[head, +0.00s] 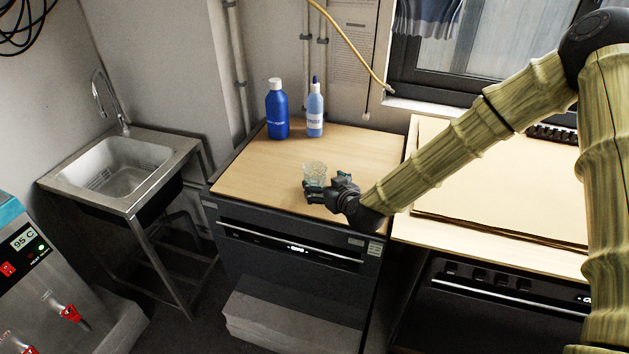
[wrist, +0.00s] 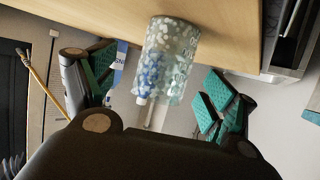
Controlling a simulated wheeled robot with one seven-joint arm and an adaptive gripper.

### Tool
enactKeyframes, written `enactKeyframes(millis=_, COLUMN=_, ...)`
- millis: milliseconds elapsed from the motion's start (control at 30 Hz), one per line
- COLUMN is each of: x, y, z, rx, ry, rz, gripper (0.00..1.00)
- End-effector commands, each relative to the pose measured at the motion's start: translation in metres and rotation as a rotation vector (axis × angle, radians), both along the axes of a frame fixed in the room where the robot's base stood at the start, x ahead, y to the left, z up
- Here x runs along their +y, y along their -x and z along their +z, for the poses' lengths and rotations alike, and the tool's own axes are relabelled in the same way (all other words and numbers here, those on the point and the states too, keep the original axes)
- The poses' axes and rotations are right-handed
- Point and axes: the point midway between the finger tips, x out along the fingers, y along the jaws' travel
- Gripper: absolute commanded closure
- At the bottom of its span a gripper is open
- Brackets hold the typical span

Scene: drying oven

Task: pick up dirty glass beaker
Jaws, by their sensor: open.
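The dirty glass beaker (head: 315,171) stands on the wooden top of the counter (head: 255,180), near its front edge in the head view. It is clear glass with pale, cloudy spots. In the wrist view the beaker (wrist: 168,62) appears upside down, between and beyond the two finger pads. My gripper (head: 312,190) is beside the beaker, low over the counter top. The wrist view shows my gripper (wrist: 155,95) open, with its green pads apart on either side of the beaker and a gap to each.
A blue bottle (head: 277,110) and a light blue rinse bottle (head: 315,108) stand behind the beaker. A steel sink (head: 120,170) is at the left. A board (head: 480,190) lies on the right-hand counter. The counter's left part is clear.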

Motion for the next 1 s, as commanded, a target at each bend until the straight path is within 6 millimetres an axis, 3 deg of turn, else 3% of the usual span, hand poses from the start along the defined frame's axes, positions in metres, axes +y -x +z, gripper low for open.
enactKeyframes(millis=800, x=0.028, y=-0.043, z=-0.028, rx=0.000, ry=0.000, rz=0.003, gripper=0.15)
enactKeyframes(millis=1000, x=0.029, y=-0.046, z=-0.029, rx=-0.001, ry=-0.001, rz=0.003, gripper=0.15)
